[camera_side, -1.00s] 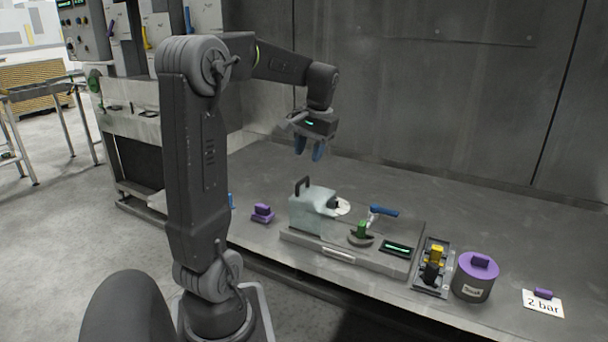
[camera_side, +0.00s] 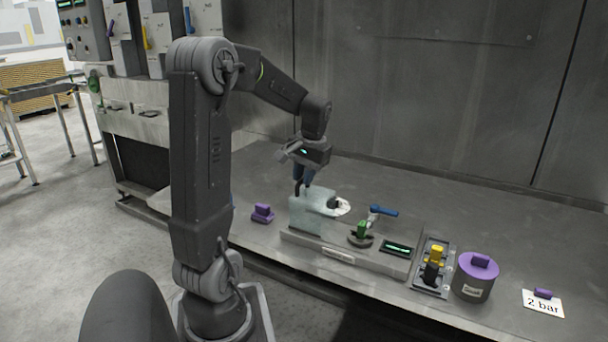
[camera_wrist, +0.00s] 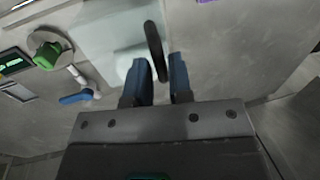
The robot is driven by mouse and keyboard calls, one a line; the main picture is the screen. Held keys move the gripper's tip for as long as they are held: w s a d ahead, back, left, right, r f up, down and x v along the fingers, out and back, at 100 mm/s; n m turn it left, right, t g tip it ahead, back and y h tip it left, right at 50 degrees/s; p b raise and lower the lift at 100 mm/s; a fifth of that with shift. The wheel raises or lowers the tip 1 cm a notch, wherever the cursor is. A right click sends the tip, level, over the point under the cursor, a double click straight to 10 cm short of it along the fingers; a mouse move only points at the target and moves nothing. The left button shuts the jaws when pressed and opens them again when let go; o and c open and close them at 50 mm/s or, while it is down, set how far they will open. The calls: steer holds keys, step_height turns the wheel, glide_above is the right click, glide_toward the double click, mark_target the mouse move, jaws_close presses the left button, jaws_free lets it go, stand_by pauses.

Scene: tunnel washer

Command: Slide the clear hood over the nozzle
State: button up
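The clear hood (camera_side: 306,220) is a pale, see-through box on the left part of a grey base plate. Its black handle (camera_wrist: 155,50) stands up on top. In the wrist view the hood (camera_wrist: 110,20) lies beyond the fingers. My gripper (camera_side: 305,181) is right above the hood, pointing down. Its blue fingers (camera_wrist: 160,75) are apart, with the handle's near end at the gap between them. I cannot tell whether they touch the handle. The nozzle (camera_side: 334,203) is a dark piece at the hood's right side, before a white disc (camera_side: 344,207).
Right of the hood are a green knob (camera_side: 361,230), a blue-handled lever (camera_side: 383,211) and a display (camera_side: 397,248). Further right are yellow and black switches (camera_side: 436,256) and a purple-lidded pot (camera_side: 478,265). A purple block (camera_side: 262,213) lies left. The back wall is behind.

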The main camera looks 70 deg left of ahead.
jaws_close()
steer(key=w+d, duration=0.9)
steer(key=w, duration=0.1)
steer(key=shift+d, duration=0.4)
steer(key=shift+r, duration=0.1)
steer(key=shift+o, duration=1.9)
jaws_free()
step_height(320, 180, up, 14)
steer(key=w+d, duration=0.1)
steer(key=d, duration=0.1)
steer(key=shift+w+f, duration=0.25)
steer(key=shift+w, duration=0.15)
